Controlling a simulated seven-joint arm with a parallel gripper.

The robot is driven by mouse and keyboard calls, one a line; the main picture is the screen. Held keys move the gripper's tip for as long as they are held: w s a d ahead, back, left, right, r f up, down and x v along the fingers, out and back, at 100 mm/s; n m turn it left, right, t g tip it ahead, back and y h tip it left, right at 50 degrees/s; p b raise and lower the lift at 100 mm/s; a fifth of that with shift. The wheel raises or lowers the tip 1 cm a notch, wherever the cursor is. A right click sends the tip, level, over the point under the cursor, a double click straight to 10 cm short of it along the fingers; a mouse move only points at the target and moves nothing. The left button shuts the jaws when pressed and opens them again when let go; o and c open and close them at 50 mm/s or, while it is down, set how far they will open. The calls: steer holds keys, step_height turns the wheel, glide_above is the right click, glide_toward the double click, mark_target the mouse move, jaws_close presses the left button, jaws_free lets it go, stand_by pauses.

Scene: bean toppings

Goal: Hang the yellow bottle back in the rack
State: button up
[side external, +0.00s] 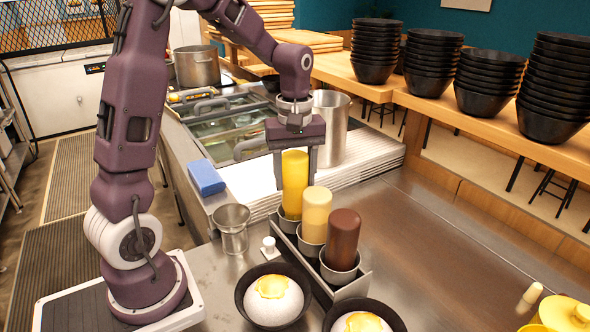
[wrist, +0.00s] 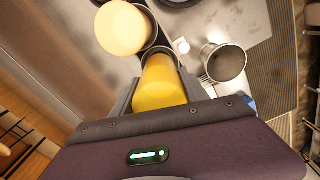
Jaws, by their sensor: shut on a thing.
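The yellow bottle (side external: 294,184) stands upright, nozzle end down, at the far-left cup of the metal rack (side external: 346,291). Its lower end is inside or right at that cup's rim; the exact depth is hidden. My gripper (side external: 295,165) is above the rack with its fingers on both sides of the bottle's upper part, shut on it. In the wrist view the yellow bottle (wrist: 160,85) sits between the fingers, with a cup rim showing behind it. A cream bottle (side external: 316,214) and a brown bottle (side external: 342,239) stand in the other two cups.
Two black bowls (side external: 273,296) with white, yellow-topped food stand in front of the rack. A metal cup (side external: 232,229) and a small white-topped item (side external: 269,245) are left of it. A tall steel pot (side external: 330,128) stands behind.

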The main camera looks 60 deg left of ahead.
mark_target(295, 191)
steer(key=shift+f, duration=0.6)
steer(key=shift+f, duration=1.4)
steer(key=o, duration=0.8)
steer(key=shift+o, duration=0.5)
steer(key=o, duration=0.3)
